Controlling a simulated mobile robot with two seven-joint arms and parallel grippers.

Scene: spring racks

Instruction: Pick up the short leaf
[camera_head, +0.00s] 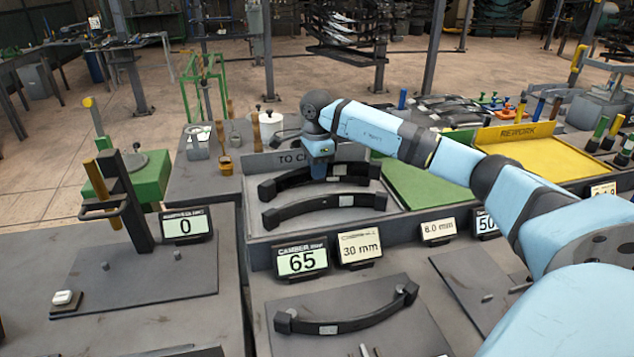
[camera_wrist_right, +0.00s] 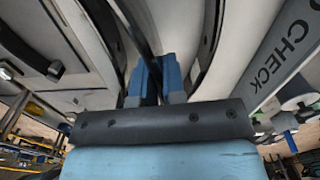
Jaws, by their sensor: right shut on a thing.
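My right gripper (camera_head: 320,172) is down in the tray marked TO CHECK (camera_head: 380,206). Its blue fingers (camera_wrist_right: 156,80) are shut on a dark curved leaf (camera_head: 347,170), which runs up between them in the wrist view (camera_wrist_right: 138,25). The arm hides part of this leaf. A second dark leaf with a pale label (camera_head: 300,211) lies in front of it in the same tray. A third leaf (camera_head: 372,321) lies on the grey plate at the front. I cannot tell from their looks which leaf is the short one. My left gripper is not in view.
A display reading 65 (camera_head: 302,261) and a 30 mm card (camera_head: 360,247) stand before the tray. A green mat (camera_head: 415,183) and a yellow REWORK tray (camera_head: 525,155) lie to the right. A press with a lever (camera_head: 130,205) stands at the left.

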